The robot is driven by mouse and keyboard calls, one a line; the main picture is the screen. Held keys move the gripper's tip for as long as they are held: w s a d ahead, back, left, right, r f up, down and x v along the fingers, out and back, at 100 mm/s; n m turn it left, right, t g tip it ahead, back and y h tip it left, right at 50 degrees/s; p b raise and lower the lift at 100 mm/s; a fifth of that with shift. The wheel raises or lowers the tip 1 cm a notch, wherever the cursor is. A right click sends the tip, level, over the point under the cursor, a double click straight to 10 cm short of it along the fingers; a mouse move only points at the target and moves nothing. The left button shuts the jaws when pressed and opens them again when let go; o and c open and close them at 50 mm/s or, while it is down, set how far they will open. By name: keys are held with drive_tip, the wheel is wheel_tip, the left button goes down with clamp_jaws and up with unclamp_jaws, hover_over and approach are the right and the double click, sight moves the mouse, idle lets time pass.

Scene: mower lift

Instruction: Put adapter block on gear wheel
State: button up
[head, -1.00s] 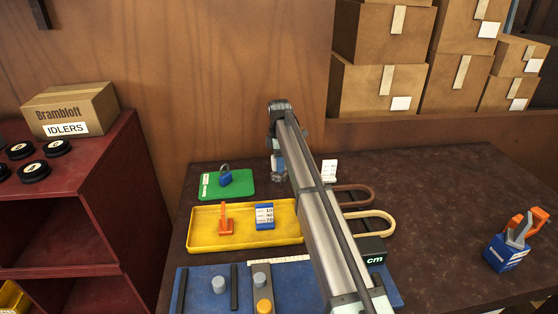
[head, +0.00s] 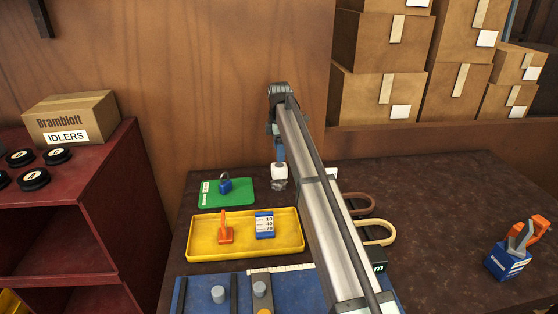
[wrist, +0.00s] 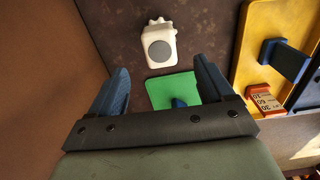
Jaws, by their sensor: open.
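A white block with a round grey face, which I take as the adapter block (wrist: 158,48), stands on the dark table in the wrist view. Pale teeth, likely of the gear wheel (wrist: 157,20), show at its far edge. In the head view the white block (head: 280,171) sits over a grey toothed piece, likely the gear wheel (head: 279,185). It looks upright and resting on it; the exact seating cannot be told. My gripper (wrist: 162,85) is open and empty. Its blue fingers are apart from the block and above it in the head view.
A green mat (head: 212,198) with a blue padlock (head: 225,185) lies left of the block. A yellow tray (head: 198,249) holds an orange piece (head: 225,236) and a blue numbered block (head: 264,232). A blue mat (head: 202,295) lies in front. Two loop handles (head: 376,234) lie right of my arm.

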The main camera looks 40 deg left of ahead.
sight(279, 165)
drive_tip(key=shift+r, duration=1.85)
